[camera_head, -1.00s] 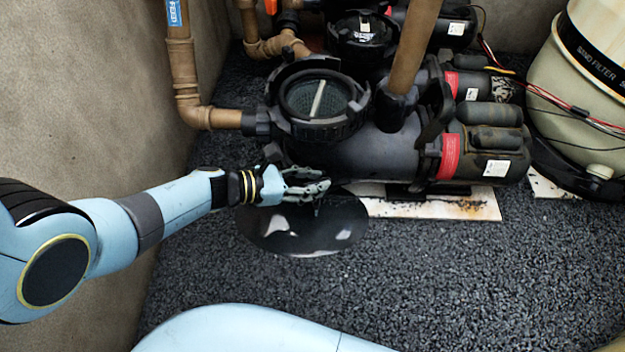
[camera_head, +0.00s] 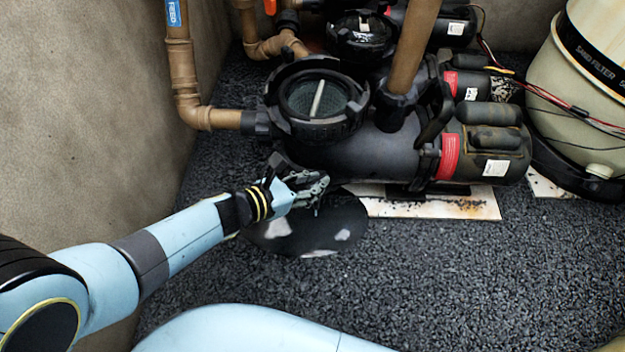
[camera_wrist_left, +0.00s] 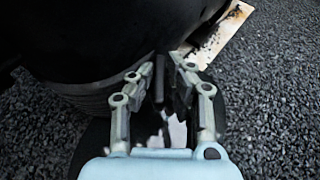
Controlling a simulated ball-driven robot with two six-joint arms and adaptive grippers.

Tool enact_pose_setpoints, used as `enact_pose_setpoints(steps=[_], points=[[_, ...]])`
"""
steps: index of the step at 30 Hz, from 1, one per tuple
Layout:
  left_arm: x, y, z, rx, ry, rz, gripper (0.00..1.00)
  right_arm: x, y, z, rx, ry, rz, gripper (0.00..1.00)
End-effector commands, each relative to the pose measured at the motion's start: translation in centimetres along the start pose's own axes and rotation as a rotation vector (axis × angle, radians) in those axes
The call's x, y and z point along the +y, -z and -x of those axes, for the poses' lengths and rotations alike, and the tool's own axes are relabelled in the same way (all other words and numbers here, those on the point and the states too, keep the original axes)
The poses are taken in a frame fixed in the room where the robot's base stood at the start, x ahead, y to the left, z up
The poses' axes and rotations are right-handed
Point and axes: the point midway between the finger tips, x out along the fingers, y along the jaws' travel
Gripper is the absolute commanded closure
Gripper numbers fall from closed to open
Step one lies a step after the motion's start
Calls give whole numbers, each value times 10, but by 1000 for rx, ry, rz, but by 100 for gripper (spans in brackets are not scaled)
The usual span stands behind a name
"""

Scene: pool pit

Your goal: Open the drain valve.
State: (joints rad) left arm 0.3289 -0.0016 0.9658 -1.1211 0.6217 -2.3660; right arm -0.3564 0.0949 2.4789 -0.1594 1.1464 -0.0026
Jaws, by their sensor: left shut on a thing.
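My left gripper (camera_head: 316,187) is low at the front of the black pump (camera_head: 365,150), just below its round strainer housing. In the left wrist view, the two grey-green fingers (camera_wrist_left: 166,78) are closed around a narrow dark part (camera_wrist_left: 160,82) beneath the housing. This part appears to be the drain valve; its shape is mostly hidden by the fingers and shadow. In the head view the fingers and the pump's underside hide it. My right gripper is not in view.
A dark wet puddle (camera_head: 308,225) lies on the gravel under the gripper. A brown pipe (camera_head: 190,90) runs down the left wall into the pump. A pale slab (camera_head: 440,207) supports the pump. The sand filter (camera_head: 585,85) stands right. Open gravel lies in front.

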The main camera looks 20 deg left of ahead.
Motion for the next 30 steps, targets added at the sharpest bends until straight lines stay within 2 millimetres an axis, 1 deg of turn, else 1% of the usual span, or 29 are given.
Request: enact_pose_setpoints(steps=[6,12,18,29,30], points=[[-3,2,0,3,-121,53,100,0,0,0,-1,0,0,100],[-3,2,0,4,-191,81,100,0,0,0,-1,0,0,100],[-3,2,0,5,-220,91,100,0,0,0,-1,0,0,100],[-3,2,1,4,-222,92,100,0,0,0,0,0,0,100],[-3,2,0,4,-222,92,81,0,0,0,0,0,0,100]])
